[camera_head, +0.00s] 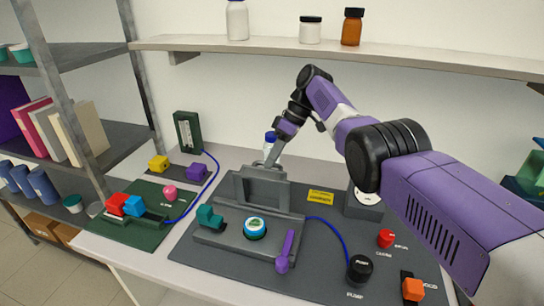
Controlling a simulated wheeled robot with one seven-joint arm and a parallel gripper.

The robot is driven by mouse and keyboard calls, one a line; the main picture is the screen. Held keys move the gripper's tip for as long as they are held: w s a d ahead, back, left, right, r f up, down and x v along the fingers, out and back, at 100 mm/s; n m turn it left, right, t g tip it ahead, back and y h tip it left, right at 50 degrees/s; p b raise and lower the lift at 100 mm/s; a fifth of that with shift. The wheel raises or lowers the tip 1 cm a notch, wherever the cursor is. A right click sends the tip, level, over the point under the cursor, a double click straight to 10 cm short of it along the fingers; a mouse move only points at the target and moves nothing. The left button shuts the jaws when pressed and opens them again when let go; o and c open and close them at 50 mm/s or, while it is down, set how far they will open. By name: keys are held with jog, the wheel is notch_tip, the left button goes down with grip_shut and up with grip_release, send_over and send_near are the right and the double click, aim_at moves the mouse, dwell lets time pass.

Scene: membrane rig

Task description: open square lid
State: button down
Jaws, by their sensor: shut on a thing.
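The grey square lid (259,189) stands raised at the back of the grey membrane rig (225,240), near the middle of the picture. It looks steeply tilted or upright, but its exact angle is hard to tell. My gripper (271,161) comes down from above and behind and is shut at the lid's top edge. The fingertips are small here, and the exact grip is hard to make out. A round teal and white disc (255,227) sits in the rig in front of the lid. A teal clamp (208,217) is at its left and a purple lever (288,249) at its right front.
A black pump knob (360,268), a red knob (385,238) and an orange switch (412,289) are to the right. A green board (133,229) with coloured blocks lies left. A wall shelf (340,51) hangs above.

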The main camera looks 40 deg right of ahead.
jog(key=shift+s+d+f, duration=0.1)
jog(key=shift+s+f, duration=0.05)
jog(key=shift+f, duration=0.25)
jog(key=c, duration=1.5)
grip_release()
jog(key=shift+o, duration=0.2)
jog(key=shift+r, duration=0.15)
jog(key=shift+r, duration=0.15)
notch_tip(320, 180, up, 20)
jog(key=p, duration=0.4)
jog(key=shift+p, duration=0.3)
